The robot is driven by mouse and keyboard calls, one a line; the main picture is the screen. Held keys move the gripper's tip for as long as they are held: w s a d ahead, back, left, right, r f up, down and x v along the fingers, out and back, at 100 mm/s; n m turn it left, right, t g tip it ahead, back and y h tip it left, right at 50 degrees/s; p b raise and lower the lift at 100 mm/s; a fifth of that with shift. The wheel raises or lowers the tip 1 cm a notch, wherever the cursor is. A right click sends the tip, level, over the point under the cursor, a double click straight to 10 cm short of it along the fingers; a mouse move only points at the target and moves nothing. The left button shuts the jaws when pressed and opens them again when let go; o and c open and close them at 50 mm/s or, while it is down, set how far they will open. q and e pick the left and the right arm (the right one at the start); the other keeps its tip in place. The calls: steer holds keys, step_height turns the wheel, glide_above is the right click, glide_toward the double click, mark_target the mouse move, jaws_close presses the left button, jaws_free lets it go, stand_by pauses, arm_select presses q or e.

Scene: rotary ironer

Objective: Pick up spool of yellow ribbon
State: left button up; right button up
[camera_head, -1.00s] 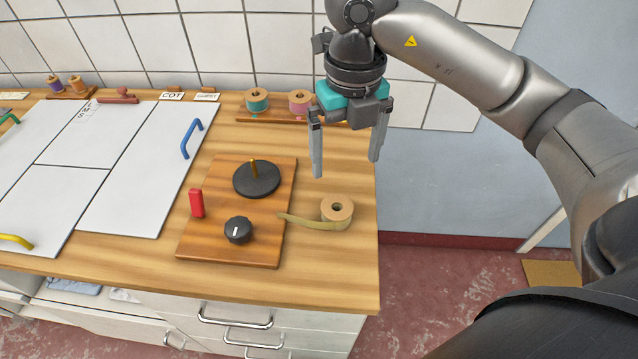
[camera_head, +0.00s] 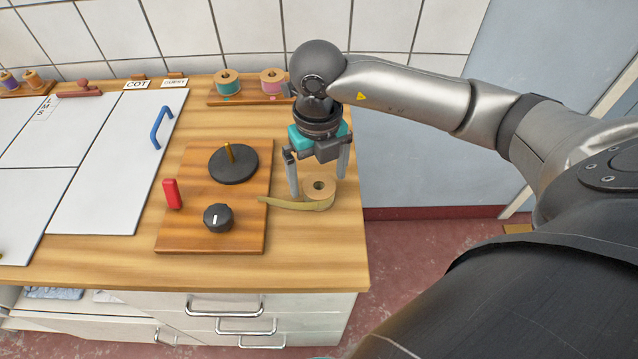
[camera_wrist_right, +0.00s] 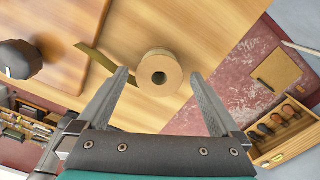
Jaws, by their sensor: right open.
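The spool of yellow ribbon (camera_head: 319,190) stands on the wooden counter near its right edge, hole facing up. Its loose ribbon tail (camera_head: 285,204) runs left to the edge of the wooden board. My right gripper (camera_head: 318,186) is open and points down, close to the spool in the head view. In the right wrist view the spool (camera_wrist_right: 159,73) lies just beyond and between the open fingertips (camera_wrist_right: 160,75), with nothing held. Whether the fingers are level with the spool I cannot tell. My left gripper is not in view.
Left of the spool is a wooden board (camera_head: 180,236) with a black disc and brass pin (camera_head: 233,164), a black knob (camera_head: 217,217) and a red lever (camera_head: 172,193). A rack with teal (camera_head: 228,83) and pink (camera_head: 273,81) spools stands behind. The counter front is clear.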

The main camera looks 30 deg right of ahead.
step_height(320, 180, down, 2)
steer(key=shift+f, duration=0.2)
steer(key=shift+w+f, duration=0.1)
steer(key=shift+f, duration=0.05)
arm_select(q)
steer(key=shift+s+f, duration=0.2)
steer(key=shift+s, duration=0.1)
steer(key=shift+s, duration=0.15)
arm_select(e)
steer(key=c, duration=1.4)
